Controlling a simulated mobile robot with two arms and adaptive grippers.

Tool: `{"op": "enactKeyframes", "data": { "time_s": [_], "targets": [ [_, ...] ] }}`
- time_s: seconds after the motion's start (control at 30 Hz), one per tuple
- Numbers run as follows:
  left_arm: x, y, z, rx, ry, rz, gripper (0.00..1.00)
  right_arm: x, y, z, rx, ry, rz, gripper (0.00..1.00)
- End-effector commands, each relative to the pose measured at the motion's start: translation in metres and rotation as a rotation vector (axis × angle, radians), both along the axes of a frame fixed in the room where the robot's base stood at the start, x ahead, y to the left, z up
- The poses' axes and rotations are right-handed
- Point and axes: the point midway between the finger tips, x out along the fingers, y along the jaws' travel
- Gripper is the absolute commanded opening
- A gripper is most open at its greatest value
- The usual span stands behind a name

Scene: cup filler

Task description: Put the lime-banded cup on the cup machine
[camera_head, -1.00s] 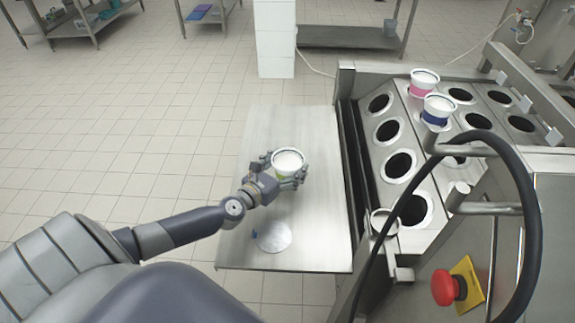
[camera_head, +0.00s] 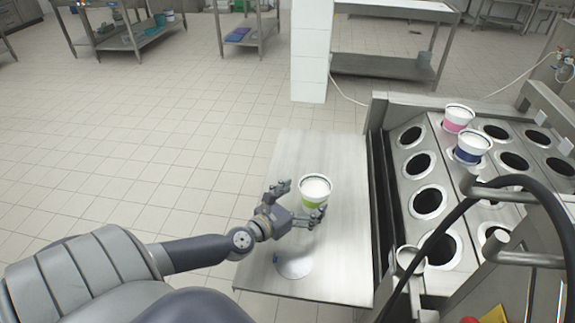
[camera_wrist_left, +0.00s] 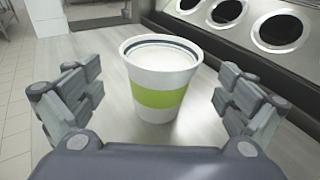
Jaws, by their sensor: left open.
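The lime-banded cup (camera_head: 315,190) is white with a lime-green band and stands upright on the steel side table (camera_head: 345,245). It also shows in the left wrist view (camera_wrist_left: 160,85), between the spread fingers and a little beyond them. My left gripper (camera_head: 303,201) is open beside the cup, with its fingers apart from it. The cup machine (camera_head: 408,190) stands to the right of the table, with rows of round dark holes. A pink-banded cup (camera_head: 457,118) and a blue-banded cup (camera_head: 471,147) sit in holes in it. My right gripper is not in view.
A flat white disc (camera_head: 294,266) lies on the table near its front. A black hose (camera_head: 470,205) and metal handles are in front of the machine at right. A white pillar (camera_head: 310,55) and steel shelves stand behind. The floor at left is clear.

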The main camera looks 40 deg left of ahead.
Motion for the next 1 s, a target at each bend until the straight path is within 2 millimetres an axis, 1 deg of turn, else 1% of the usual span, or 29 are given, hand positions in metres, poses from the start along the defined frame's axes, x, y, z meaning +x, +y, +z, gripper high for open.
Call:
{"op": "enactKeyframes", "data": {
  "time_s": [0.03,0.2,0.4,0.5,0.7,1.0],
  "targets": [
    [-0.009,0.0,-0.001,0.0,0.003,-0.001,0.97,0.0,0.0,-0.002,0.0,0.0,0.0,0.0],
    [-0.032,0.001,0.003,0.001,0.002,-0.001,0.97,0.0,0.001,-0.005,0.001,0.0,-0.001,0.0],
    [-0.056,0.002,0.007,0.001,0.002,0.0,0.97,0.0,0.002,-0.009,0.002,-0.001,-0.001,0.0],
    [-0.065,0.002,0.009,0.0,0.001,0.0,0.97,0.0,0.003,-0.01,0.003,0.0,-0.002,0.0],
    [-0.073,0.002,0.011,0.001,0.0,-0.001,0.97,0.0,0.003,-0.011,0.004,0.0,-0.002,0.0],
    [-0.074,0.002,0.012,0.001,-0.001,0.0,0.97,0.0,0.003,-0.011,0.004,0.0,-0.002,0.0]
  ]
}}
